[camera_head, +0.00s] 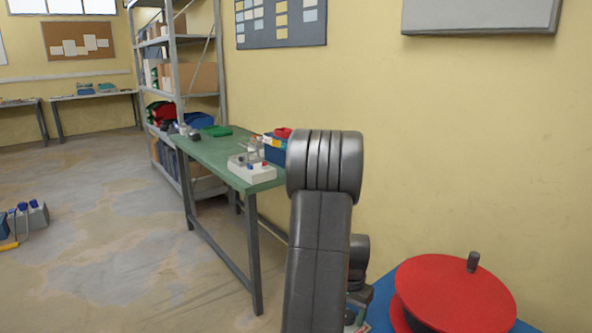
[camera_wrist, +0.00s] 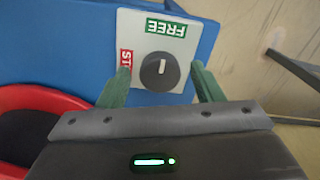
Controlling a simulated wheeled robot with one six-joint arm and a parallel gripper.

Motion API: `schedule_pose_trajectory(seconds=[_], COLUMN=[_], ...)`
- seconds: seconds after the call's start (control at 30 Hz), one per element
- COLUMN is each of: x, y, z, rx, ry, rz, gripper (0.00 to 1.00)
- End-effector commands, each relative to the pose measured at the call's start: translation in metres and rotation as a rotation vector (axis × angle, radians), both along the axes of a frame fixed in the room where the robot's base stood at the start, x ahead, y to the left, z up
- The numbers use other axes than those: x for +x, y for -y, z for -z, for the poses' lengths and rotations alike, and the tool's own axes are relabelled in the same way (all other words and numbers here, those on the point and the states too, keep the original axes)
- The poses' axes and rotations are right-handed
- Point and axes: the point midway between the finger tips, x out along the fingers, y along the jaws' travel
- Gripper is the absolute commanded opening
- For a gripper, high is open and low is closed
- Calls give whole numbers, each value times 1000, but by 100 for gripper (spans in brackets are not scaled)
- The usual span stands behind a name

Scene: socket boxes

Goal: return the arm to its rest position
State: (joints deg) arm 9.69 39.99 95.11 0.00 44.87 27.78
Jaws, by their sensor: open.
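My arm stands up in the middle of the head view, and its gripper end is mostly hidden low behind the arm links. In the wrist view my gripper (camera_wrist: 161,76) is open, with green fingers spread and nothing held. A black round knob (camera_wrist: 159,71) with a white pointer mark shows between the fingertips, with a gap on each side. The knob sits on a white plate (camera_wrist: 128,27) with a green FREE label (camera_wrist: 165,27) and a partly covered red label (camera_wrist: 125,62). The pointer is nearer FREE than the red label.
The plate is on a blue surface (camera_wrist: 75,50). A red reel (camera_head: 455,290) with a dark peg stands at the lower right of the head view. A green-topped table (camera_head: 200,150) holds a white socket box (camera_head: 251,170). Shelving (camera_head: 175,95) stands behind; open floor lies left.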

Motion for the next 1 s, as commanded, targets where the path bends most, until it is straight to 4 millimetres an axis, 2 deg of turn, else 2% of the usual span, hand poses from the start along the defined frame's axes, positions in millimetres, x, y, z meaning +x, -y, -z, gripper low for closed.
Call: schedule_pose_trajectory(seconds=[0.27,0.37,0.57,1.0], x=[0,0,1,1], y=[0,0,0,0], z=[-2,-8,-40,-128], rx=[0,-1,-1,-1], ry=[0,1,5,6], rz=[0,3,7,8], gripper=[60,60,60,60])
